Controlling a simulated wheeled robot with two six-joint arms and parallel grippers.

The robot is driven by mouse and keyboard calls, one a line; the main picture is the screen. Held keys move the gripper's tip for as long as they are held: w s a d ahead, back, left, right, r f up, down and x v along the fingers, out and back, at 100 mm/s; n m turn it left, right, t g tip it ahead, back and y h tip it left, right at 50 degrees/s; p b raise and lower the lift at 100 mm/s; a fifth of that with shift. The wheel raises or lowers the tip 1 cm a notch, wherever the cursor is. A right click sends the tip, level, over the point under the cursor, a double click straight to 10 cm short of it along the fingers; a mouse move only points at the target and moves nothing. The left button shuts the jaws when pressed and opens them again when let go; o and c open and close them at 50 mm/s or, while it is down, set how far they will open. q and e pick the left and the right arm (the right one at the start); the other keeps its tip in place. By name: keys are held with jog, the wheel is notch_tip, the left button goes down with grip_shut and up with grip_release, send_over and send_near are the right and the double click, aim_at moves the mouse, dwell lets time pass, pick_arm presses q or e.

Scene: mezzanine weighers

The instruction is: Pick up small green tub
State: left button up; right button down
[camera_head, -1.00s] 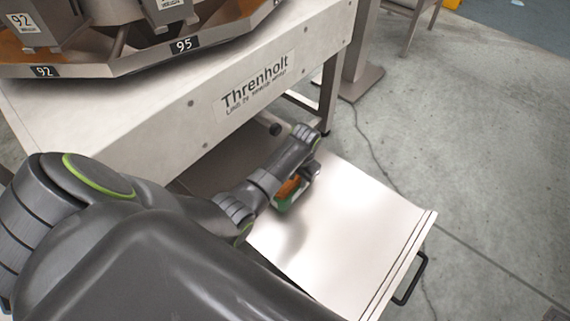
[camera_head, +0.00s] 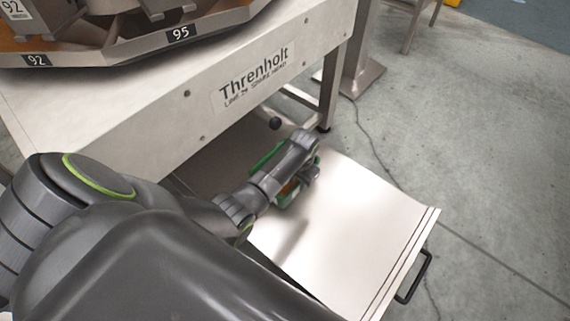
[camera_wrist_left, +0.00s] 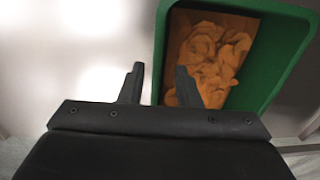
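The small green tub (camera_head: 263,161) is mostly hidden behind my left wrist and gripper in the head view; green edges show on both sides, with a bit of orange. In the left wrist view the tub (camera_wrist_left: 277,62) is large, right of centre, and holds orange chip-like pieces. My left gripper (camera_wrist_left: 159,68) is open there. Its left finger is outside the tub's near-left wall and its right finger overlaps the opening, with the wall between them and gaps beside it. Contact cannot be told. In the head view the fingertips are hidden. My right gripper is not in view.
A flat metal shelf (camera_head: 345,225) with a black handle (camera_head: 413,278) lies under the gripper. The white machine frame labelled Threnholt (camera_head: 170,125) rises behind it, with weigher hoppers above. A metal leg (camera_head: 329,70) stands at its corner. Open floor lies to the right.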

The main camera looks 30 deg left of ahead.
aim_at(296, 193)
pick_arm(q)
notch_tip(296, 193, down, 4)
jog(key=shift+s+r+b, duration=0.1)
jog(key=shift+r+b, duration=0.1)
jog(key=shift+b, duration=0.7)
jog(key=shift+r, duration=0.1)
grip_shut()
